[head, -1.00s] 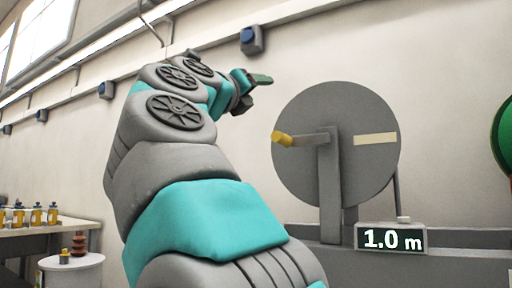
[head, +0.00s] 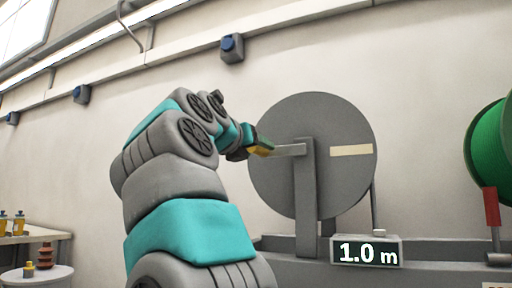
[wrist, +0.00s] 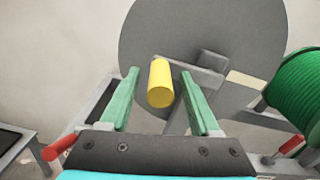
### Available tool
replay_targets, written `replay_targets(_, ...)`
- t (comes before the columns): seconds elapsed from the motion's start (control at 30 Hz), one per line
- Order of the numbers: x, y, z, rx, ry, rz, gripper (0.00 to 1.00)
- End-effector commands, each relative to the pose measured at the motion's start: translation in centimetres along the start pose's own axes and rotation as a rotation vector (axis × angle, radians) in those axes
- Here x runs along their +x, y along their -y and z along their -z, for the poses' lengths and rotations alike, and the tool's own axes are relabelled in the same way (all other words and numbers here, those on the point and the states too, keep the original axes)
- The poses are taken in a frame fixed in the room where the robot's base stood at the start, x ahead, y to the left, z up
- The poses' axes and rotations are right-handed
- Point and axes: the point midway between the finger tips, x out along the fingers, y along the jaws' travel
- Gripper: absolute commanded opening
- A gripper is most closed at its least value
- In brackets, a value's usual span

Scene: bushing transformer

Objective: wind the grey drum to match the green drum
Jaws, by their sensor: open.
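The grey drum (head: 335,185) is a large upright disc with a pale strip (head: 351,150) on its right side. A display (head: 366,252) below it reads 1.0 m. Its crank ends in a yellow handle (wrist: 160,82), which points toward the wrist camera. My gripper (wrist: 159,92) is open, with one green finger on each side of the handle and gaps showing on both sides. In the head view my gripper (head: 262,147) is at the crank's left end and mostly hides the handle. The green drum (head: 490,140) stands at the right edge, partly cut off; it also shows in the wrist view (wrist: 297,88).
A red lever (head: 491,208) stands in front of the green drum. A red handle also shows at the lower left of the wrist view (wrist: 60,146). A small round table (head: 38,274) with brown and yellow parts stands at the lower left.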

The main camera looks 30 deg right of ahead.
Motion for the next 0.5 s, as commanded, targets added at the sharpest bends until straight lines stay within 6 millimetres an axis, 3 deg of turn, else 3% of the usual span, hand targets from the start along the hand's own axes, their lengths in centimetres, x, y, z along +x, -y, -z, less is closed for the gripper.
replay_targets(0.3,0.56,0.02,0.04,0.0,0.0,0.0,0.62)
replay_targets(0.5,0.56,0.01,0.05,-0.001,-0.001,0.0,0.4)
